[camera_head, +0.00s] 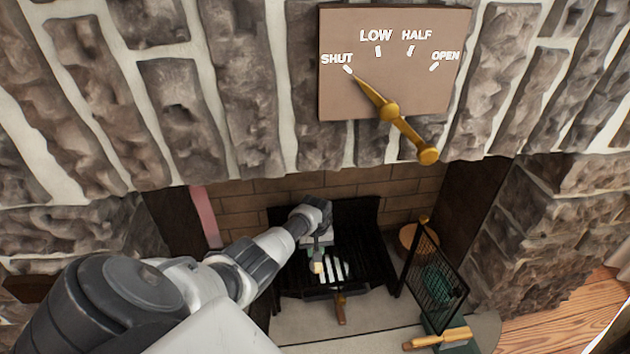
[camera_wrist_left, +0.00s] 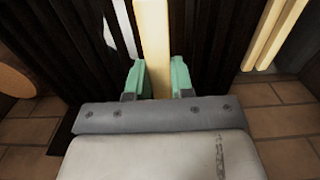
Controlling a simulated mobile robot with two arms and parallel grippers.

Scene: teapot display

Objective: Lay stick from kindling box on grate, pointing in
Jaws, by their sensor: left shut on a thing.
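The black grate (camera_head: 370,262) stands inside the brick fireplace, with several pale sticks (camera_head: 334,266) lying across it. My left gripper (camera_head: 318,260) is over the grate. In the left wrist view, my left gripper's green fingertips (camera_wrist_left: 156,78) are shut on a pale stick (camera_wrist_left: 153,40), which extends straight ahead between dark bars. In the head view only the short near end of this stick shows below the gripper. I cannot tell whether the stick touches the grate. The kindling box is not identifiable. My right gripper is not in view.
A black mesh screen (camera_head: 436,277) stands right of the grate. A wooden-handled tool (camera_head: 438,339) lies in front of it. A brown handle-like piece (camera_head: 341,309) sits below the grate. A brass lever (camera_head: 408,130) on the wall plate points to SHUT.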

